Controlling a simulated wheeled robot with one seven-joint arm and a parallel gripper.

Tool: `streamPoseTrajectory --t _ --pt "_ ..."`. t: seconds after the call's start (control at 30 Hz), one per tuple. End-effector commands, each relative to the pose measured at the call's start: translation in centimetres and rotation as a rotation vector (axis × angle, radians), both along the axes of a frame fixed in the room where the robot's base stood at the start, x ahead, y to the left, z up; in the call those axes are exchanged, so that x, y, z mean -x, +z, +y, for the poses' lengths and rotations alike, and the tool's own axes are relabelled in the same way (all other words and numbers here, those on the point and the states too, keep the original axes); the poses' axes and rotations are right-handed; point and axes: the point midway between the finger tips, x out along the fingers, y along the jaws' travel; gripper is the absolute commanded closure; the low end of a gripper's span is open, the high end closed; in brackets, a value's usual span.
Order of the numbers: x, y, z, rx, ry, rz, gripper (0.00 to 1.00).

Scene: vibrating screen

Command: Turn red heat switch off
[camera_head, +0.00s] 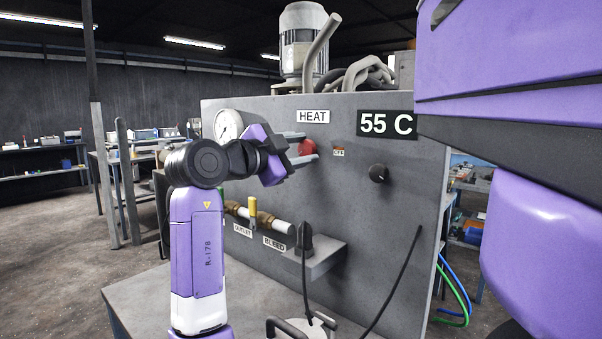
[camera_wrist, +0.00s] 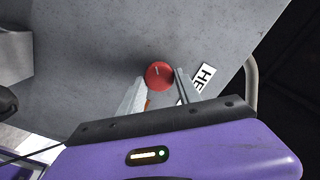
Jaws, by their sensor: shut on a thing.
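The red heat switch (camera_head: 307,147) is a round red knob on the grey panel, below the "HEAT" label (camera_head: 313,116). In the wrist view the red knob (camera_wrist: 159,75) shows a short pale mark on its face. My gripper (camera_head: 303,147) reaches the panel from the left, and its two fingers lie above and below the knob. In the wrist view the fingertips (camera_wrist: 159,80) are on either side of the knob, closed on it. A small orange-red tag (camera_head: 338,152) is right of the knob; its text is too small to read.
A "55 C" display (camera_head: 386,124) and a black knob (camera_head: 379,173) are to the right on the panel. A gauge (camera_head: 228,124) is at the upper left. A pipe with a yellow valve handle (camera_head: 252,208) and a black plug (camera_head: 304,238) are below my gripper.

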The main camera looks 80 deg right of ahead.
Motion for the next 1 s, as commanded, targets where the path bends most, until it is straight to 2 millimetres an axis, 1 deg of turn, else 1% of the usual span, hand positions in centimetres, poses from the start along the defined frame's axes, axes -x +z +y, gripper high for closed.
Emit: streamPoseTrajectory --t 0.03,0.5,0.8,1.0 --pt "0.07 -0.70 0.07 0.023 -0.001 -0.041 1.00" --pt "0.16 -0.57 0.10 0.222 -0.003 -0.404 1.00" --pt "0.17 -0.49 0.12 0.301 -0.003 -0.549 1.00" --pt "0.15 -0.45 0.09 0.324 -0.003 -0.591 1.00"
